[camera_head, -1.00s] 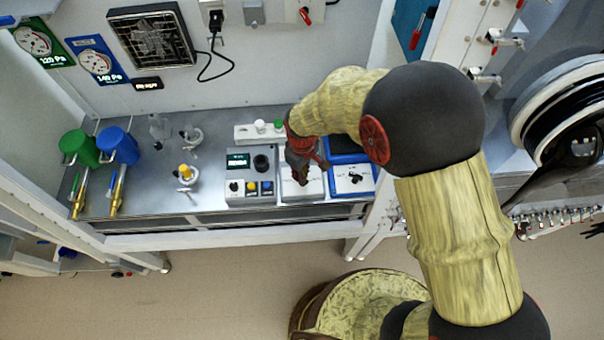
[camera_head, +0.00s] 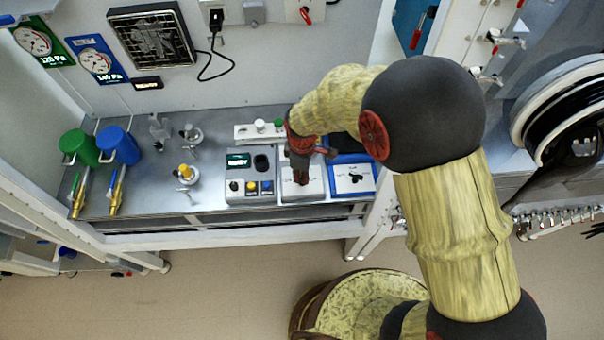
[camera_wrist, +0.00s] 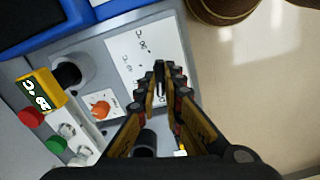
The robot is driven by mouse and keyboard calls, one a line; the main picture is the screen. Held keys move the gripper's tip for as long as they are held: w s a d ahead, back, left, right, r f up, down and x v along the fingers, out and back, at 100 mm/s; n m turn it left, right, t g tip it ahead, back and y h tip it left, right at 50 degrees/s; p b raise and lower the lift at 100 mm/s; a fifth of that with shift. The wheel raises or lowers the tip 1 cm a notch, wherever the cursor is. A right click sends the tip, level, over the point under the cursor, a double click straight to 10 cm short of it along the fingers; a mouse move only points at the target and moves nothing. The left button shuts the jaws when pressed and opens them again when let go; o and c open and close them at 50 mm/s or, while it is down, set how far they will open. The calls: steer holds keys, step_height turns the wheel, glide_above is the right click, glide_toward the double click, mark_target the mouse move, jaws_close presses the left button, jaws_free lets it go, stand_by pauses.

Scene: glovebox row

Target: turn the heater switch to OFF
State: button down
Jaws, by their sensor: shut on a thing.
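The heater switch (camera_wrist: 160,68) is a small dark knob on a white plate (camera_wrist: 135,45) with black markings too blurred to read, in the wrist view. My gripper (camera_wrist: 168,80) is over the plate, with its fingertips closed around the knob. In the head view my gripper (camera_head: 301,178) points down onto a pale box (camera_head: 314,190) on the bench. There the gripper hides the knob, so I cannot tell which mark it points to.
A grey control unit (camera_head: 236,190) with a green display and buttons stands just left. A blue-framed unit (camera_head: 366,184) with a black lever stands close on the right. An orange knob (camera_wrist: 100,108) sits near my fingers.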

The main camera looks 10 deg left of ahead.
stand_by(0.3)
steer(key=c, duration=2)
jaws_free()
steer(key=shift+o, duration=0.4)
step_height(320, 180, up, 12)
